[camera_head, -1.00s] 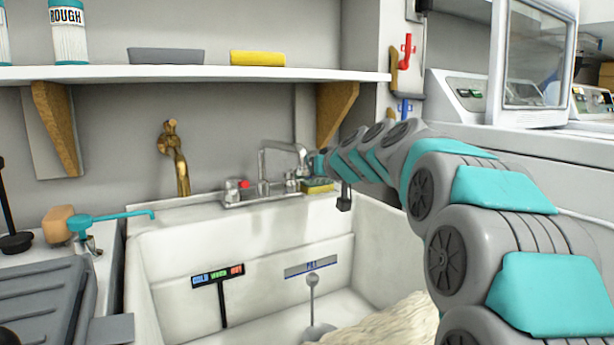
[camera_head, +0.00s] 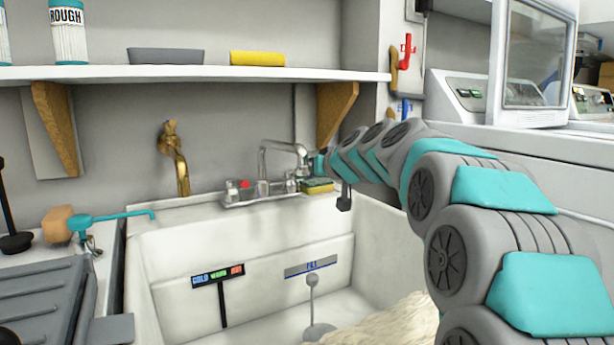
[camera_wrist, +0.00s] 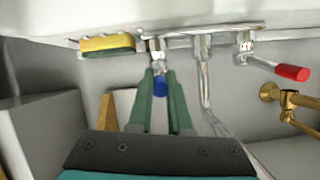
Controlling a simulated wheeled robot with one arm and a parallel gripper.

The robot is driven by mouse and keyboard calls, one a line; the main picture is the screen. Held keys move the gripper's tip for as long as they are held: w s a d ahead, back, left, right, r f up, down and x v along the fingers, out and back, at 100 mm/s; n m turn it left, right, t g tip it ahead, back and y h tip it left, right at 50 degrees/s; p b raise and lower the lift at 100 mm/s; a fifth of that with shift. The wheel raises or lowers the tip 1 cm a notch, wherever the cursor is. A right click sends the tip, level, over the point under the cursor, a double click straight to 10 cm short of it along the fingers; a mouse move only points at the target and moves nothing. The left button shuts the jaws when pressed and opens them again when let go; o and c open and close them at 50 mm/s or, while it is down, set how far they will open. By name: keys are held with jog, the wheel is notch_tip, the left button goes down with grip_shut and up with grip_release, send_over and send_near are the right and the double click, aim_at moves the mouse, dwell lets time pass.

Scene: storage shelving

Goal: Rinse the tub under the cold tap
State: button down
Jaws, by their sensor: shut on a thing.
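The white tub (camera_head: 180,250) is a deep sink filling the lower middle of the head view. A chrome faucet (camera_head: 265,160) with a curved spout stands on its back ledge; it also shows in the wrist view (camera_wrist: 204,70). Its red handle (camera_head: 244,184) is on the left, and appears at the right in the wrist view (camera_wrist: 292,72). My gripper (camera_wrist: 161,76) has its two green fingers shut on the blue handle (camera_wrist: 161,88) of the cold tap. In the head view my arm hides most of the grip. No running water is visible.
A yellow-green sponge (camera_head: 318,186) lies on the ledge beside the faucet. A brass fixture (camera_head: 176,158) is on the back wall. Signs (camera_head: 218,276) and a fleecy pale thing (camera_head: 395,322) are at the tub. A shelf (camera_head: 200,74) runs above.

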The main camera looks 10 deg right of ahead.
dwell(0.3)
jog(key=shift+w+d+n+g+y+b, duration=0.3)
jog(key=shift+d+n+g+y+b, duration=0.2)
jog(key=shift+n+y+b, duration=0.4)
jog(key=shift+w+d+n+g+y+b, duration=0.25)
jog(key=shift+d+n+g+y+b, duration=0.2)
jog(key=shift+n+y+b, duration=0.4)
jog(key=c, duration=0.8)
grip_release()
jog(key=shift+d, duration=0.15)
jog(key=shift+c, duration=0.2)
jog(key=shift+m, duration=0.25)
